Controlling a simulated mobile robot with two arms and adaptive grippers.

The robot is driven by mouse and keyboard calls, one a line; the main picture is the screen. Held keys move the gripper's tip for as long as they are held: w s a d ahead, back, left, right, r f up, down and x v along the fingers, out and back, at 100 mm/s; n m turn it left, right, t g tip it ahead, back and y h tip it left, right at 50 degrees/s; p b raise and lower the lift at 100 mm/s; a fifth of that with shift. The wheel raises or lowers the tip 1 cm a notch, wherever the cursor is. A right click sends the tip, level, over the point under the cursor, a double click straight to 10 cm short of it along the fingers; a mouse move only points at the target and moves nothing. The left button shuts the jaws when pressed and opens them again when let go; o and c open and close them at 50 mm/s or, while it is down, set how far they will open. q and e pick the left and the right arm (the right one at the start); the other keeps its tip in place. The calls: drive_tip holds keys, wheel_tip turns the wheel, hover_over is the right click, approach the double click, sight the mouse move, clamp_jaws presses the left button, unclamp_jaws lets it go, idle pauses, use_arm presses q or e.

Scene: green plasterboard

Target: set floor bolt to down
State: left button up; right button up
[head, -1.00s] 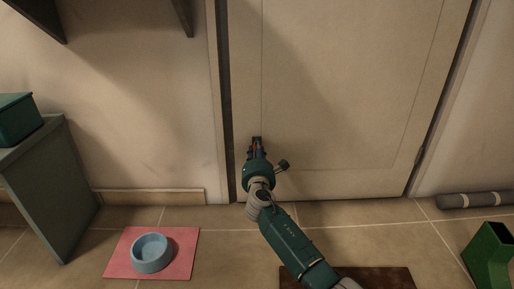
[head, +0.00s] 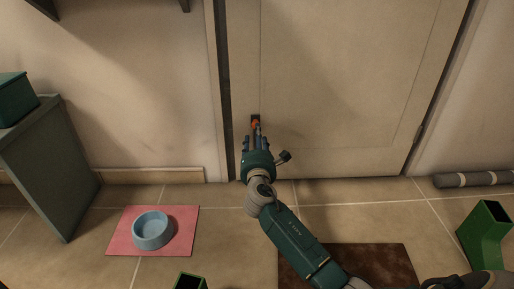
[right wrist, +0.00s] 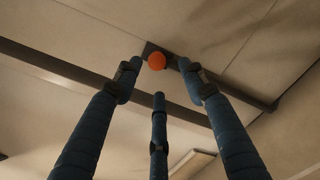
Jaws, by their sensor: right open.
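The floor bolt (head: 255,117) is a small dark fitting low on the left edge of the pale door, with an orange knob (head: 255,125). In the right wrist view the orange knob (right wrist: 157,61) stands in front of its dark plate. My right gripper (head: 256,137) is open and points at the bolt from just below it. In the right wrist view the fingertips (right wrist: 159,76) are spread, and the knob appears between the two upper ones. I cannot tell whether any finger touches it. The bolt's lower end is hidden behind my gripper. My left gripper is out of view.
A blue bowl (head: 152,230) sits on a pink mat (head: 190,216) at the left. A brown doormat (head: 385,265) lies under my arm. A green boot-shaped object (head: 484,232) and a grey roll (head: 472,179) are at the right.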

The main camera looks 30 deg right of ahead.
drive_tip(key=v, duration=0.6)
drive_tip(key=shift+a, duration=0.1)
idle(0.3)
